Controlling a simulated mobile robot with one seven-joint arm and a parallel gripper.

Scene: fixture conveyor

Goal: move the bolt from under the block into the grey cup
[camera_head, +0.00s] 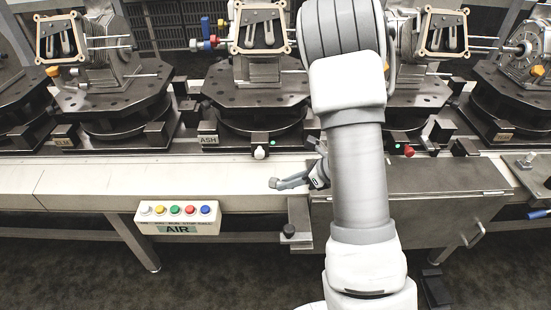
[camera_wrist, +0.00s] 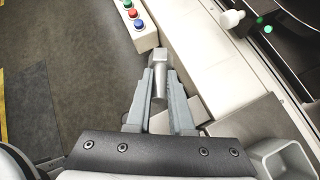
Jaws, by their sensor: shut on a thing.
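My gripper (camera_wrist: 160,82) is shut on a grey metal bolt (camera_wrist: 160,62), whose wider end shows between and beyond the fingertips. In the head view my gripper (camera_head: 289,184) is above the pale conveyor edge, with the bolt (camera_head: 273,183) at its tip. A grey open-topped container, which looks like the grey cup (camera_wrist: 258,151), stands at the lower right of the wrist view, apart from the gripper. My arm hides that area in the head view. I cannot tell which of the dark blocks is the one the task names.
A button panel marked AIR (camera_head: 178,217) hangs on the conveyor's front, left of my gripper. Dark round fixtures (camera_head: 255,95) carrying machine parts stand behind. A grey metal work surface (camera_head: 440,195) lies to the right. The pale strip (camera_head: 110,185) is mostly clear at left.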

